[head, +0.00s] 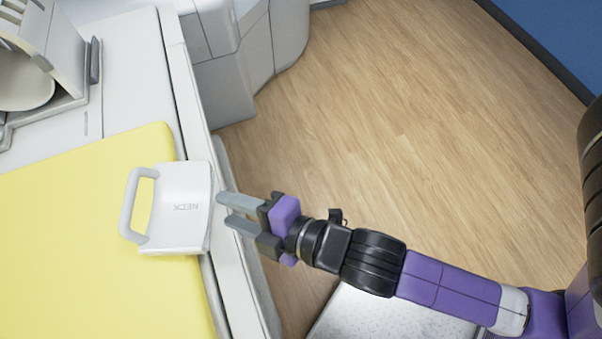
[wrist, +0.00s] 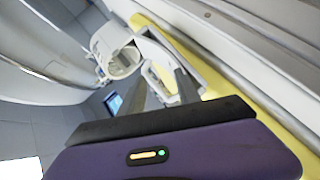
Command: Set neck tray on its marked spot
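The fingers point at the tray's right edge, with a small gap in the picture. The tray also shows beyond the fingertips in the wrist view (wrist: 185,62). I cannot make out a marked spot.
A white and grey coil-like device (head: 55,55) stands at the upper left on the white table (head: 130,60). A grey-white housing (head: 240,60) stands at the top.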

